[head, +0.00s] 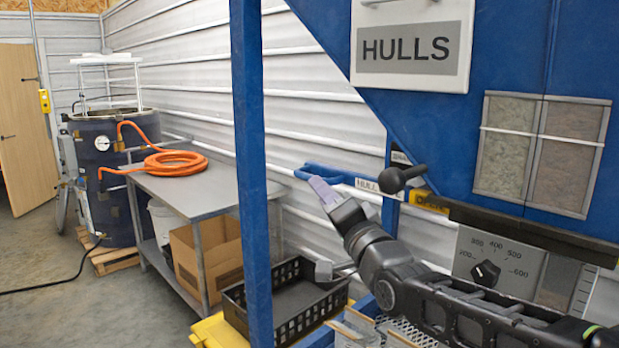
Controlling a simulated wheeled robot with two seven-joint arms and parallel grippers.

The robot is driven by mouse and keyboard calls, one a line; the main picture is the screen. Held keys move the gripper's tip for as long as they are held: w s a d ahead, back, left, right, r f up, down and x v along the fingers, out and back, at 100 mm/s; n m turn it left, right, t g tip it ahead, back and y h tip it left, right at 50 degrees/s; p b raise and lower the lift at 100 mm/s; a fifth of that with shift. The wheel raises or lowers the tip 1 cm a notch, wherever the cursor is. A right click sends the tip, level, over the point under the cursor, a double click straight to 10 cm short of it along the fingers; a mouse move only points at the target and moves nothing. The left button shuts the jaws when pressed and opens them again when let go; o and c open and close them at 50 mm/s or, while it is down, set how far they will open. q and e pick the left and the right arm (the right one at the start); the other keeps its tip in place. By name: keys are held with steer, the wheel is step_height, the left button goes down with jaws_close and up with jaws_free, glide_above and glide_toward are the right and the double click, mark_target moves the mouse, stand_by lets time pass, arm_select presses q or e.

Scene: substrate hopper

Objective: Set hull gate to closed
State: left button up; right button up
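A blue handle with a looped end (335,173) sticks out to the left from beside the blue hopper frame. A white label reading "HULL" (366,185) sits at its right end, partly covered. My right gripper (323,190) is at the looped end, its pale fingertips overlapping the loop's lower edge. The fingers show as one piece from this side, so I cannot tell whether they are open or shut on it. A yellow label (430,201), apparently reading "OPEN", is partly hidden behind the black ball-ended lever (393,179). My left gripper is out of view.
The blue hopper (500,60) with its "HULLS" sign fills the upper right. A blue post (252,170) stands left of the handle. A black crate (235,312) lies below. A metal table (205,195) holds a coiled orange hose (176,163). A dial panel (485,270) is at right.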

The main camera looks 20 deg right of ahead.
mark_target(311, 176)
steer(key=p+x, duration=0.2)
steer(key=x, duration=0.4)
steer(key=shift+r+p, duration=0.1)
steer(key=shift+p, duration=0.2)
steer(key=shift+w, duration=0.5)
steer(key=shift+c, duration=0.3)
jaws_close()
stand_by(0.4)
